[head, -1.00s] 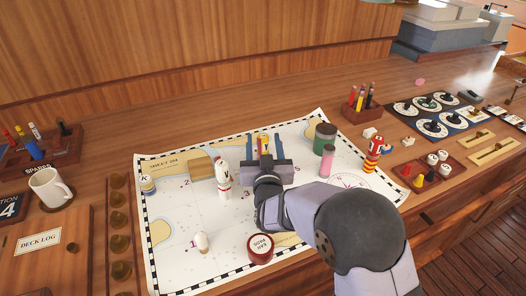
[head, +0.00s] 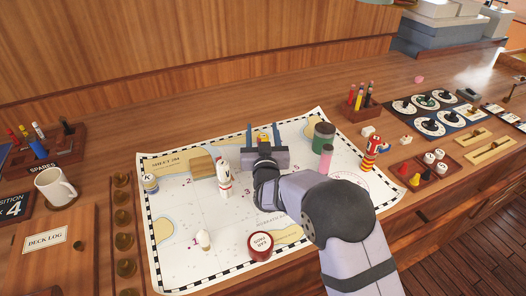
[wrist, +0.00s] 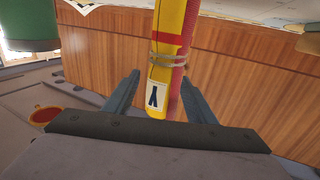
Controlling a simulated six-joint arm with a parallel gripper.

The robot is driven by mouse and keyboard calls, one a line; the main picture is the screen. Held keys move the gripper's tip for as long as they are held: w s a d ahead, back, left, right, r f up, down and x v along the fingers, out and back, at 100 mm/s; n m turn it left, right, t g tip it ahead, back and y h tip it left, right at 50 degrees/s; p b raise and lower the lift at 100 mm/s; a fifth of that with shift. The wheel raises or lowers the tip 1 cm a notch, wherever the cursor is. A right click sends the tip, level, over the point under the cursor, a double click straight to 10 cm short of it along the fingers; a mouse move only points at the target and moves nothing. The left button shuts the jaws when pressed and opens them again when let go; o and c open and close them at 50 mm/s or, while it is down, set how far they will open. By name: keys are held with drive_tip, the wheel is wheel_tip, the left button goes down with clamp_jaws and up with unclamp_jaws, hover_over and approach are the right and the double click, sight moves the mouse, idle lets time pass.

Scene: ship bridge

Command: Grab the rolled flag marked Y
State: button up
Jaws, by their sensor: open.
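The rolled flag marked Y (wrist: 172,62) is yellow and red, with grey bands and a white label; the dark letter appears upside down in the wrist view. In the head view only the top of the flag (head: 264,137) shows behind my gripper (head: 263,132), and its lower part is hidden there. My gripper also shows in the wrist view (wrist: 161,76), open, with one finger on each side of the flag. I cannot tell whether a finger touches it.

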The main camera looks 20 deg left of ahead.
drive_tip(key=c, duration=1.2)
drive_tip(key=shift+r, duration=0.1)
